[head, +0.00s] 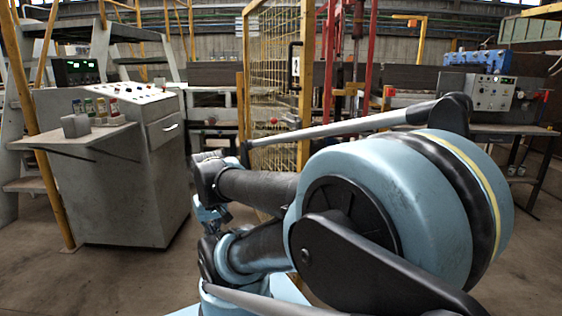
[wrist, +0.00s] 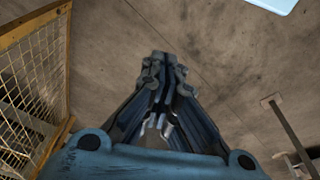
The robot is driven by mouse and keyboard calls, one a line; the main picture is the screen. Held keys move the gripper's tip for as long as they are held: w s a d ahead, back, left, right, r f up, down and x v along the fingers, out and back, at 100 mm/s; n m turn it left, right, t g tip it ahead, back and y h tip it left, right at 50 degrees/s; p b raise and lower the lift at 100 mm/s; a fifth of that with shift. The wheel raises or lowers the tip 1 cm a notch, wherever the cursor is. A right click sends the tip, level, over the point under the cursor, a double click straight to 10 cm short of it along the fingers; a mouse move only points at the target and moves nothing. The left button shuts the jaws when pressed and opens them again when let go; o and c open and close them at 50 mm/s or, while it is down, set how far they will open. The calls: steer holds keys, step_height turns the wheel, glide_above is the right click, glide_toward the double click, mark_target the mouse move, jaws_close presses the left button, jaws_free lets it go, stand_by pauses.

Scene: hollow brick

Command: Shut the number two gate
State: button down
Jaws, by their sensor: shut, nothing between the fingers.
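A gate of yellow wire mesh in a yellow frame (head: 304,100) stands at the middle of the head view, swung out at an angle towards me. A black handle and a small white plate (head: 295,66) are on its near upright; the mark on the plate is too small to read surely. Its lower part is hidden behind my arm. My gripper (head: 212,216) is low and left of the gate, partly hidden by my arm. In the wrist view my gripper (wrist: 164,68) is shut and empty over bare floor, with the gate's mesh (wrist: 32,85) apart from it at the left.
A grey control console (head: 105,160) with a shelf stands at the left, near my gripper. A workbench (head: 500,129) with a panel and blue equipment stands at the right. Red posts (head: 328,60) rise behind the gate. The concrete floor (wrist: 215,60) beneath my gripper is clear.

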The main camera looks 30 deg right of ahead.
steer(key=w+d+r+n+g+h, duration=0.1)
steer(key=w+d+r+n+h, duration=0.1)
steer(key=w+d+r+n, duration=0.4)
steer(key=w+d+r+n+g+h, duration=0.1)
steer(key=w+d+r+n+h, duration=0.2)
steer(key=w+d, duration=0.6)
steer(key=w+d+r+n+h, duration=0.2)
steer(key=w+d+r+n, duration=0.1)
steer(key=w+d+r, duration=0.4)
steer(key=w+d+n+g+h, duration=0.2)
steer(key=w+d+n, duration=0.2)
steer(key=w+d, duration=0.45)
steer(key=d+r+x, duration=0.1)
steer(key=x, duration=1.2)
steer(key=shift+d, duration=0.65)
steer(key=shift+w+r, duration=0.1)
